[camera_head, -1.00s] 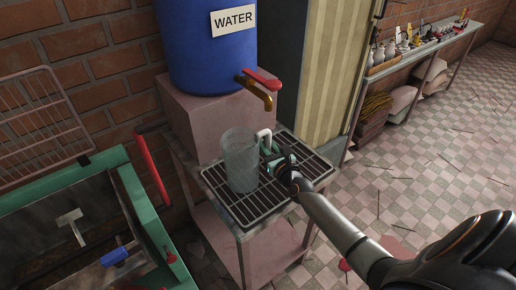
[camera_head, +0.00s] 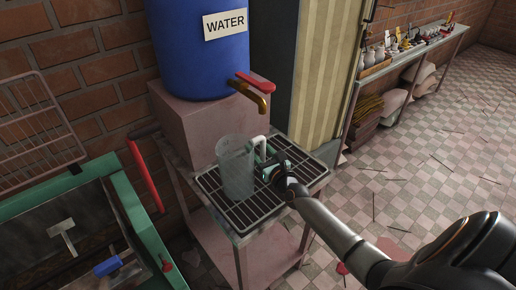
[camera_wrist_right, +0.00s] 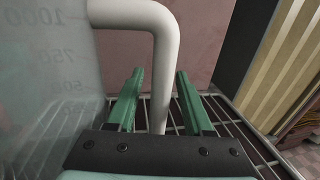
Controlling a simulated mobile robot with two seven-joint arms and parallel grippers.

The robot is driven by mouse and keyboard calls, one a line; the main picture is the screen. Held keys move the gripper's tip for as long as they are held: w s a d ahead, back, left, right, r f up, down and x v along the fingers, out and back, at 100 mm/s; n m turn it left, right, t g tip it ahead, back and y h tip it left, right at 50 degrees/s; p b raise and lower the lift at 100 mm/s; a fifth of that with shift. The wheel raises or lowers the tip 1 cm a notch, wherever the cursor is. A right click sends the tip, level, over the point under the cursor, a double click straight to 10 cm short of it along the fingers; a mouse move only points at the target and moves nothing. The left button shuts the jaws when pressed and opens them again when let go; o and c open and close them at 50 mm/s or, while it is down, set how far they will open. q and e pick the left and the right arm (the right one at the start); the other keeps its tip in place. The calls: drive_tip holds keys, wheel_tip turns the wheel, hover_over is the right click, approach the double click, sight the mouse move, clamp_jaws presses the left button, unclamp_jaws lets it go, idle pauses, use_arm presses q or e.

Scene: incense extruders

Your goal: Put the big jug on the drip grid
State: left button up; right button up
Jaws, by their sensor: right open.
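The big jug (camera_head: 236,170) is clear with a white handle (camera_head: 259,142). In the head view it stands upright on the black drip grid (camera_head: 262,203), towards its left side. My right gripper (camera_head: 266,158) is at the handle. In the right wrist view the green fingers (camera_wrist_right: 157,100) are open, one on each side of the handle's upright part (camera_wrist_right: 163,85), with gaps showing. The jug's wall (camera_wrist_right: 45,85) with printed measure marks fills the left of that view. The grid's bars (camera_wrist_right: 225,120) show below. My left gripper is not in view.
A blue water barrel (camera_head: 200,55) stands on a pink block (camera_head: 185,115) behind the grid, its brass tap (camera_head: 250,92) with red lever above the jug. A green-rimmed trough (camera_head: 128,215) stands at the left. A shelf of small items (camera_head: 410,50) is at the back right.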

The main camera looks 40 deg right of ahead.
drive_tip(key=shift+r, duration=0.15)
drive_tip(key=s, duration=0.4)
drive_tip(key=s+a, duration=0.1)
drive_tip(key=s, duration=0.7)
drive_tip(key=shift+a+r, duration=0.1)
drive_tip(key=shift+a, duration=0.05)
